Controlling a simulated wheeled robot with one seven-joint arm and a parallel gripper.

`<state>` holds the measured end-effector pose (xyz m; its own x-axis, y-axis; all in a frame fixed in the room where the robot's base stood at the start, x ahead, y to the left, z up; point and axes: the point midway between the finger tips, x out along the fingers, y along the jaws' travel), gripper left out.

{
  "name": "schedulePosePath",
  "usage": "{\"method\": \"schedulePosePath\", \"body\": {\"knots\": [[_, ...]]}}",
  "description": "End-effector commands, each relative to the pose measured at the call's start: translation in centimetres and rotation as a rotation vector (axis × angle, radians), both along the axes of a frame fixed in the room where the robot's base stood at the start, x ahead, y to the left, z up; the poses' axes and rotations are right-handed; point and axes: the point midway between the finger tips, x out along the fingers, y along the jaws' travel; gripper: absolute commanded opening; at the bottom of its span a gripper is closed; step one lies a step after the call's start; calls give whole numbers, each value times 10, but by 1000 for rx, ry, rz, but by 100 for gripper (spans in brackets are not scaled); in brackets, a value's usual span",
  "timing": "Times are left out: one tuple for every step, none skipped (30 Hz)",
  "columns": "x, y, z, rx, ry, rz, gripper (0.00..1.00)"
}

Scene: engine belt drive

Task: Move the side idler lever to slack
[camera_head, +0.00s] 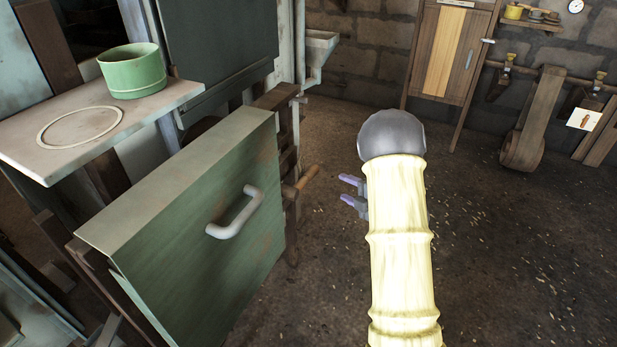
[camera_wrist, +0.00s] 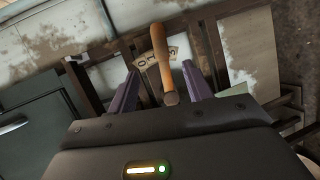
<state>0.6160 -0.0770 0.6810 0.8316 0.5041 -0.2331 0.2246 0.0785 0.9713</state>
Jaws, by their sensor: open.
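The side idler lever shows as a short wooden handle (camera_head: 306,178) sticking out to the right of the wooden frame beside the green panel. In the wrist view the wooden handle (camera_wrist: 159,52) points toward the camera, its darker rounded end nearest. My gripper (camera_head: 343,189) is open, with its purple fingertips a little to the right of the handle in the head view. In the wrist view my gripper (camera_wrist: 160,72) has one finger on each side of the handle, with visible gaps. A pale plate with dark marks (camera_wrist: 173,54) lies behind the handle, partly hidden by it.
A green panel (camera_head: 190,230) with a grey handle (camera_head: 236,212) stands left of my arm. A green pot (camera_head: 133,72) sits on a pale shelf (camera_head: 60,135). A wooden cabinet (camera_head: 448,55) stands at the back wall.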

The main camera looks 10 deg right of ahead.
Motion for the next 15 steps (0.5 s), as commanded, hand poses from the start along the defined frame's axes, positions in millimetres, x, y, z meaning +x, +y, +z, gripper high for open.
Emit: {"method": "schedulePosePath", "body": {"knots": [[0,0,1,1,0,-1,50],[0,0,1,1,0,-1,50],[0,0,1,1,0,-1,50],[0,0,1,1,1,-1,50],[1,0,1,1,2,-1,50],[1,1,0,1,2,-1,50],[2,2,0,1,2,-1,50],[4,3,-1,1,2,-1,50],[6,4,-2,1,3,0,50],[9,6,-2,0,1,0,50],[12,7,-3,-1,1,0,50],[16,10,-5,0,0,0,50],[19,12,-6,0,0,1,50],[23,15,-7,0,1,1,50],[29,18,-9,1,1,0,50]]}}
